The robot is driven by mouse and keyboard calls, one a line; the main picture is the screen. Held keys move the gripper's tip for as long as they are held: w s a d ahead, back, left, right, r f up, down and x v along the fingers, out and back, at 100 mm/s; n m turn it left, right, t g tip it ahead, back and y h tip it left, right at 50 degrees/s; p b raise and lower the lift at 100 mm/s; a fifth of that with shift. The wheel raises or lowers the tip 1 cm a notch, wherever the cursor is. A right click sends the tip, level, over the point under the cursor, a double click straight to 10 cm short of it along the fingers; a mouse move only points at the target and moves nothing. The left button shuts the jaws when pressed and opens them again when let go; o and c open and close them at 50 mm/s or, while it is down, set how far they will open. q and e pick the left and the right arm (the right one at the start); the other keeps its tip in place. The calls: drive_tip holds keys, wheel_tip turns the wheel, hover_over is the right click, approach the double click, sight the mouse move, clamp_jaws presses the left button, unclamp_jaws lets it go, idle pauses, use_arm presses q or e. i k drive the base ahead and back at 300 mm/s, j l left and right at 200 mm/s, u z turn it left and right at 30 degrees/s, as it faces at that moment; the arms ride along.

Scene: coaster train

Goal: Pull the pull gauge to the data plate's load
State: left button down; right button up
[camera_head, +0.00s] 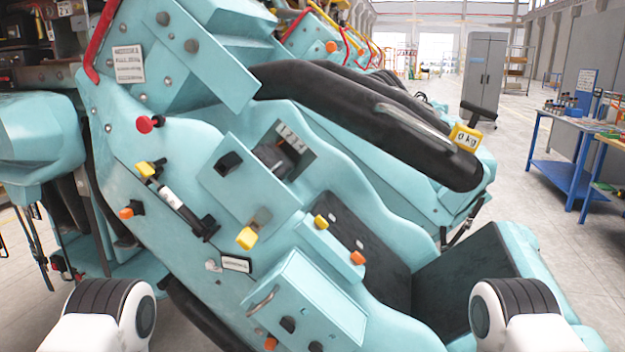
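The pull gauge (466,138) is a yellow box whose face seems to read 0 kg. It is at the right end of the thick black padded restraint (370,120), near a grey metal bar (413,121). A black handle (479,111) shows just above the gauge. A white plate with dark printed lines (129,64), probably the data plate, is on the teal shell at upper left; its text is too small to read. A smaller label (237,264) sits lower down. Only white and black parts of my arms show at the bottom corners; neither gripper is visible.
The tilted teal coaster seat carries a red knob (145,124), several yellow and orange knobs, a counter window (291,136) and a box with a handle (310,306). A blue workbench (556,174) and a grey cabinet (484,70) stand at right. Open floor (520,215) lies between.

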sight(469, 138)
drive_tip(key=z, duration=0.8)
